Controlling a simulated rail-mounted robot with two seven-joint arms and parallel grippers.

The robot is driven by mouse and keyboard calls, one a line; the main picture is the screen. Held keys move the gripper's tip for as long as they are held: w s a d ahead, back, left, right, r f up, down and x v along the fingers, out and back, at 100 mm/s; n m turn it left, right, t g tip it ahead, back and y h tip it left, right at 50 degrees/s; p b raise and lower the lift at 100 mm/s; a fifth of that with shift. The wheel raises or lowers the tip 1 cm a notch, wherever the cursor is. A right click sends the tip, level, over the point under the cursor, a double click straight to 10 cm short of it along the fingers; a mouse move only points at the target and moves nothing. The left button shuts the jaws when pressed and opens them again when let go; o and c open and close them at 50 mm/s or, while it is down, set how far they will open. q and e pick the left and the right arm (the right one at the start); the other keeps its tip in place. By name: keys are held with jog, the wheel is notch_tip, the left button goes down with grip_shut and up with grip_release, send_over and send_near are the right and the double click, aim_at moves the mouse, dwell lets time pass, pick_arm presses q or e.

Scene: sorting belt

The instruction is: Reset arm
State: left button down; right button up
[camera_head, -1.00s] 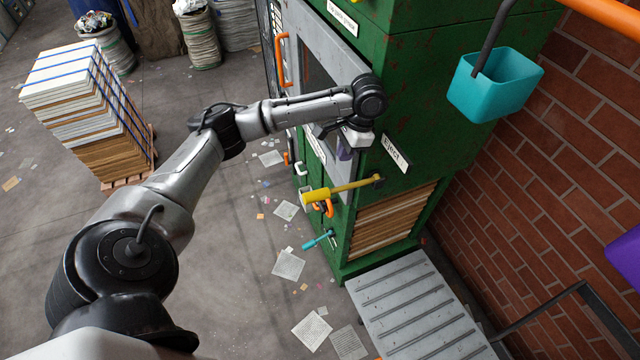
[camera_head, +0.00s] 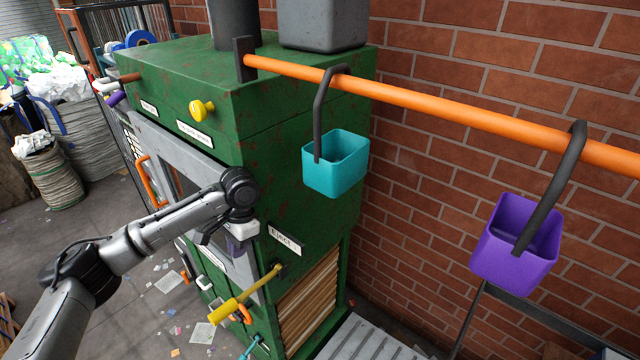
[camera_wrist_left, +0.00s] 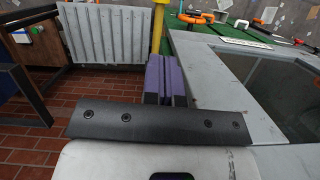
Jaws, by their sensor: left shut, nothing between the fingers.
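My left arm comes in from the lower left in the head view and reaches to the front of the green machine (camera_head: 290,130). My left gripper (camera_head: 238,246) hangs at its end, in front of the machine's grey door and left of the "Eject" label (camera_head: 285,241). In the left wrist view its purple fingers (camera_wrist_left: 166,80) are together with nothing between them. The yellow-handled lever (camera_head: 236,303) sticks out below the gripper. My right gripper is in neither view.
An orange rail (camera_head: 430,103) runs along the brick wall. A teal bin (camera_head: 335,165) and a purple bin (camera_head: 512,255) hang from it. A grey ribbed chute (camera_head: 365,340) lies low beside the machine. Papers litter the floor at lower left.

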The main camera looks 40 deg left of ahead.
pick_arm(q)
jog(key=s+d+f+m+t, duration=0.1)
jog(key=s+d+f, duration=0.2)
jog(key=d+f, duration=0.35)
jog(key=s+d+f+m+t+h, duration=0.1)
jog(key=s+d+f+m, duration=0.15)
jog(key=d+f, duration=0.45)
jog(key=s+d+f+m+t, duration=0.1)
jog(key=s+d+f, duration=0.2)
jog(key=d+f, duration=0.35)
jog(key=s+d+n+t, duration=0.1)
jog(key=s+d+n, duration=0.1)
jog(key=s, duration=0.6)
jog(key=s+d+n+t, duration=0.2)
jog(key=s, duration=0.6)
jog(key=shift+s, duration=0.15)
jog(key=shift+d, duration=0.15)
jog(key=c, duration=1.8)
grip_release()
